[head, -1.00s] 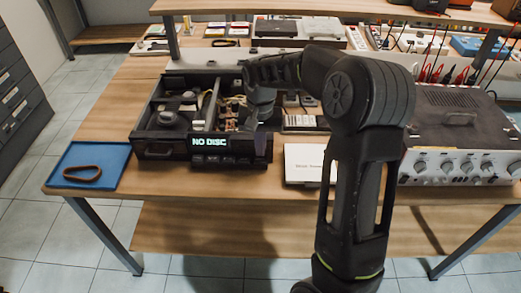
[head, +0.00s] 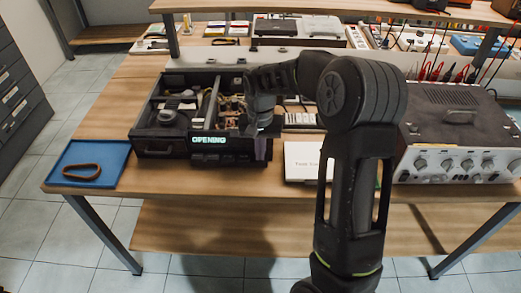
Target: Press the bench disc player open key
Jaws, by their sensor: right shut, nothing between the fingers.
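The disc player (head: 172,138) is a black, open-topped unit on the bench, with its inner parts showing. Its lit front display (head: 209,140) reads "OPENING". My right gripper (head: 262,150) points down at the right end of the player's front panel, and its fingers are shut and empty. The gripper covers that end of the panel, so I cannot make out the open key, or tell if the fingertips touch it. My left gripper is not in view.
A blue tray (head: 66,176) with a brown band (head: 82,171) lies left of the player. A white booklet (head: 302,162) lies to its right, partly behind my right arm. The wooden bench front (head: 220,180) is clear.

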